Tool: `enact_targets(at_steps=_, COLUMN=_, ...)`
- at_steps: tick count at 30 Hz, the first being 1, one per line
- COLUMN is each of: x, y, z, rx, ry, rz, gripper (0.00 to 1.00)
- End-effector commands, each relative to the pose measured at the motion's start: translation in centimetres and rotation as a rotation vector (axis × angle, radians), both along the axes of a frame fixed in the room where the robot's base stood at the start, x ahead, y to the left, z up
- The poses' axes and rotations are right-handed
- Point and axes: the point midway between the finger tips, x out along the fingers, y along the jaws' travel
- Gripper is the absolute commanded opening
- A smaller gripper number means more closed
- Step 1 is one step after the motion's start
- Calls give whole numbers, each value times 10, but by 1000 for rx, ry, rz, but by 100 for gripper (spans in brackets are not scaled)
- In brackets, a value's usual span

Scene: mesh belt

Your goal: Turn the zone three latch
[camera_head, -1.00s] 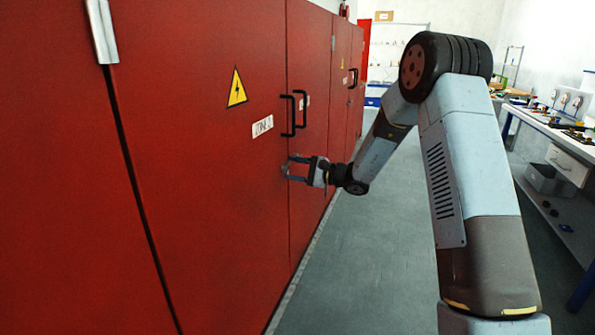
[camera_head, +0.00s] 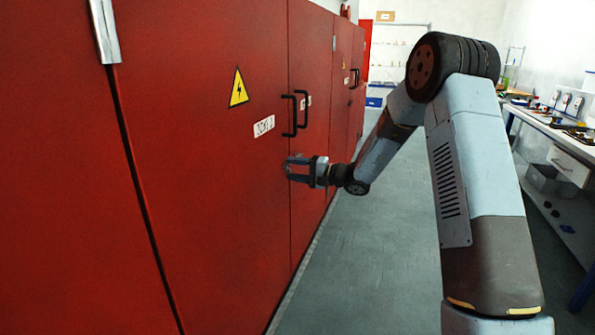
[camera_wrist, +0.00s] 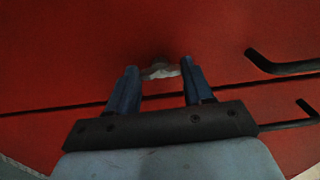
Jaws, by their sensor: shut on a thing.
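The latch (camera_wrist: 160,70) is a small light-grey piece on the red cabinet door, seen in the wrist view between my fingertips. My gripper (camera_head: 289,169) is at the door's right edge, below the black handles, and its blue-grey fingers are shut on the latch. In the wrist view my gripper (camera_wrist: 160,82) shows one finger on each side of it. The fingers hide most of the latch in the head view. A white label (camera_head: 264,126) on this door has small lettering, probably a zone name, too blurred to read surely.
Two black upright handles (camera_head: 294,116) stand out just above my gripper. A yellow warning triangle (camera_head: 238,88) is on the door. The red cabinets run along the left. The grey aisle floor (camera_head: 345,270) is clear; a workbench (camera_head: 560,128) stands on the right.

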Motion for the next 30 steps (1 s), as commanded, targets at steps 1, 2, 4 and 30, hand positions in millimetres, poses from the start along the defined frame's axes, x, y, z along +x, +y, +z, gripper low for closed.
enact_targets(at_steps=1, x=-2, y=1, z=-6, rx=-7, ry=7, rz=3, gripper=21)
enact_targets(at_steps=2, x=-2, y=0, z=-6, rx=-7, ry=7, rz=3, gripper=21)
enact_targets(at_steps=4, x=-2, y=0, z=-6, rx=-7, ry=6, rz=2, gripper=21)
enact_targets(at_steps=30, x=-2, y=-8, z=-2, rx=-3, ry=1, rz=-3, gripper=77)
